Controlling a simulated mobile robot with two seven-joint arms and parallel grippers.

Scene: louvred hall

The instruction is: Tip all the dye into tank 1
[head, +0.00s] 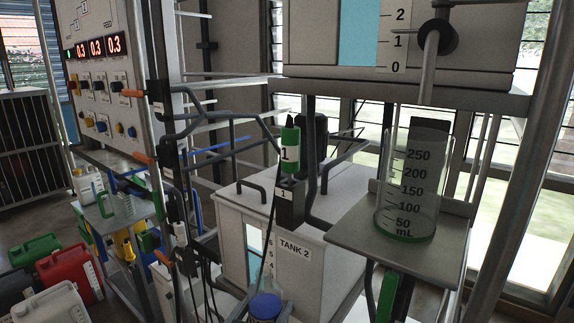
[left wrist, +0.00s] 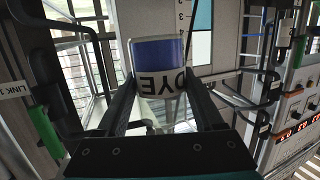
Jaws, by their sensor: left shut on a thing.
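A small bottle with a blue part and a white label reading DYE (left wrist: 165,84) is between the dark fingers of my left gripper (left wrist: 163,98), which is shut on it. The label appears upside down in the left wrist view. In the head view the blue part of the bottle (head: 266,305) shows at the bottom edge, and the gripper around it is mostly cut off. Tank 2 (head: 318,222), a white box labelled TANK 2, stands just behind it. No label reading tank 1 is visible; a raised tank (head: 480,45) with a scale is at the top right. My right gripper is not in view.
A clear beaker (head: 405,185) with a green base stands on a grey shelf (head: 345,238) at the right. A control panel (head: 105,65) with red digits and several canisters (head: 68,275) are at the left. Pipes and rails crowd the middle.

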